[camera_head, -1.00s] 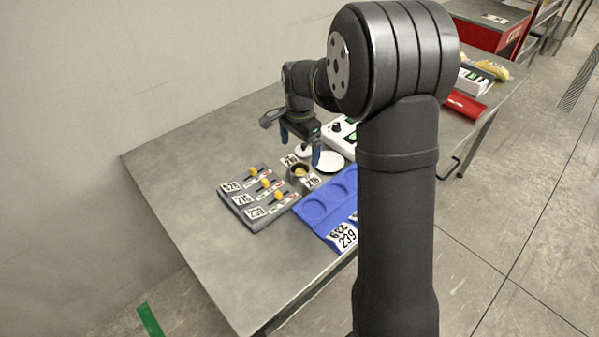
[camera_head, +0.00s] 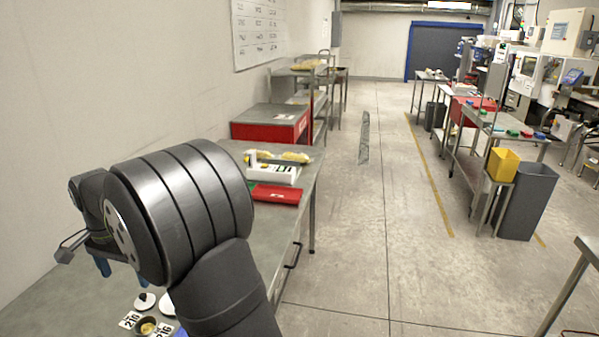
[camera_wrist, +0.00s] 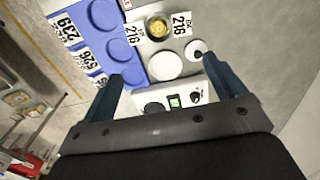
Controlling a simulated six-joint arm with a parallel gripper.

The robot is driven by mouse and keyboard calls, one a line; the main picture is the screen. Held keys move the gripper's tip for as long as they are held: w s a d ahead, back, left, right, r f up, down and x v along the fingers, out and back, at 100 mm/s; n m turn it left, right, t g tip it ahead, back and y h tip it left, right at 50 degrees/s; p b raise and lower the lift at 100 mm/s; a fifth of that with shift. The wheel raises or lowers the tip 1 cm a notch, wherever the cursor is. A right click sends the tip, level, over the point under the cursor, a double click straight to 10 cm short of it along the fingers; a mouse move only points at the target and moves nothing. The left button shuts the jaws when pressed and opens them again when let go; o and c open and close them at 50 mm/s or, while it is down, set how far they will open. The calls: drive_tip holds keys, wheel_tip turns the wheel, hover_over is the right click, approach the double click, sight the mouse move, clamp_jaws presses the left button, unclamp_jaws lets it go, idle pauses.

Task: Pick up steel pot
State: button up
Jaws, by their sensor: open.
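The steel pot (camera_wrist: 157,27) is small and round, with yellow contents, and stands between two "216" labels in the wrist view. It also shows at the bottom edge of the head view (camera_head: 147,326). My gripper (camera_wrist: 163,70) is open, its two blue fingers spread apart with nothing held between them. In the wrist view the pot lies ahead of the fingertips, at the top of the picture. In the head view my gripper (camera_head: 122,272) hangs above the table, partly hidden by my own arm.
A white disc (camera_wrist: 165,66) and a white round lid with a black knob (camera_wrist: 198,49) lie near the pot. A white device (camera_wrist: 186,97) with a green display is between the fingers. A blue tray (camera_wrist: 98,20) with round recesses is at left. A red object (camera_head: 276,194) lies farther along the table.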

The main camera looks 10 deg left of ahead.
sight(146, 327)
drive_tip(key=c, duration=0.5)
wheel_tip(146, 327, down, 19)
drive_tip(key=n, duration=0.6)
drive_tip(key=n+h, duration=0.1)
drive_tip(key=n, duration=0.6)
drive_tip(key=shift+d+f+g, duration=0.1)
drive_tip(key=shift+g, duration=0.2)
